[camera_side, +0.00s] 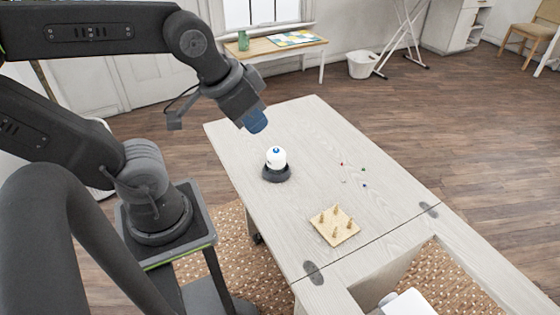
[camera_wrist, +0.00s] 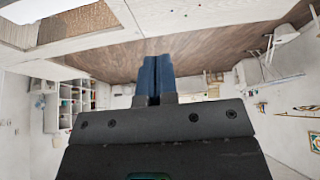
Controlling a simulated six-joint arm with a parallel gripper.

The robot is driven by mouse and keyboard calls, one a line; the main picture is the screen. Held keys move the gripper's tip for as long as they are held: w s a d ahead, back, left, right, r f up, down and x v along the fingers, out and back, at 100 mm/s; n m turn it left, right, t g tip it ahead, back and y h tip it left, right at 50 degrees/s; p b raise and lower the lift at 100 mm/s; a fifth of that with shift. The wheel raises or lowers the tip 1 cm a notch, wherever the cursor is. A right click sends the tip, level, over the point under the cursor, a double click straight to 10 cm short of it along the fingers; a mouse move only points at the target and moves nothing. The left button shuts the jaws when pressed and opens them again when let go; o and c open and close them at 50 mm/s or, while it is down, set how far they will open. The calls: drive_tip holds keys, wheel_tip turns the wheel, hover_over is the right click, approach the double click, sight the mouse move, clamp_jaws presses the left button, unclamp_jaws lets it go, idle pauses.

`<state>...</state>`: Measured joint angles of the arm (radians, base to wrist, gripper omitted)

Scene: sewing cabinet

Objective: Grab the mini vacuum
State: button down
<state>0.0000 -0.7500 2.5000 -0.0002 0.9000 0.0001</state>
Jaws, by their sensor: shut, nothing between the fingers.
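The mini vacuum (camera_side: 276,161) is a small round device with a white top, a blue spot and a dark base. It stands upright on the pale wooden cabinet top (camera_side: 310,125), left of its middle in the side view. My gripper (camera_side: 257,124) is above and a little left of the vacuum, apart from it. Its blue fingers are together with nothing between them. The closed fingers also show in the wrist view (camera_wrist: 152,80), which looks out across the room. I do not make out the vacuum in the wrist view.
A wooden block with several pegs (camera_side: 334,227) sits nearer the hinged seam. Several tiny coloured pins (camera_side: 364,169) lie to the right of the vacuum. A white object (camera_side: 408,303) is at the lower opening. The far end of the top is clear.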

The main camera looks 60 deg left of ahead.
idle(0.4)
drive_tip(key=shift+c, duration=0.8)
unclamp_jaws()
drive_tip(key=m+g+y, duration=0.1)
drive_tip(key=m+y, duration=0.4)
drive_tip(key=m, duration=2.2)
hover_over(274, 158)
drive_tip(key=s+d, duration=0.4)
wheel_tip(274, 158, down, 20)
drive_tip(key=x, duration=0.7)
drive_tip(key=shift+w+a, duration=0.1)
drive_tip(key=shift+w, duration=0.2)
drive_tip(key=shift+a+r+x, duration=0.1)
drive_tip(key=shift+a+x, duration=0.05)
drive_tip(key=shift+x, duration=1.25)
drive_tip(key=shift+a+r+x, duration=0.1)
drive_tip(key=shift+a+x, duration=0.05)
drive_tip(key=shift+x, duration=1.3)
